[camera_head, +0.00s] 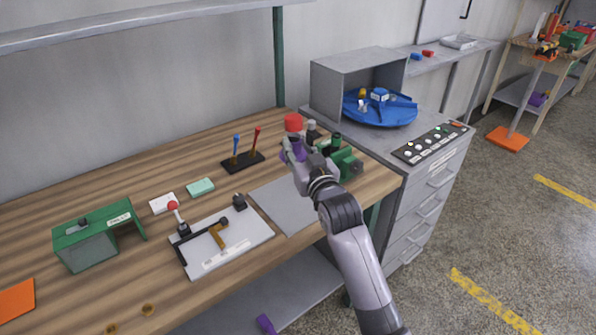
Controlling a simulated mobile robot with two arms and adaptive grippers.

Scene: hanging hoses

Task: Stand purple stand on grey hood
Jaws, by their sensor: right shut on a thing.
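The grey hood (352,61) is an open-fronted box on top of the grey drawer cabinet, with a flat, bare top. My right gripper (298,157) is over the back right part of the wooden workbench, left of the hood and lower than its top. It is shut on a purple thing (294,146), which looks like the purple stand; the fingers hide much of it. A red round thing (293,122) shows just above the purple one; I cannot tell whether they touch. My left gripper is not in view.
A blue round tray (402,112) with small parts sits partly under the hood. A button panel (418,147) lies on the cabinet front. Green machine parts (348,163) stand close to my right gripper. A green housing (83,222) and white board (257,233) occupy the bench.

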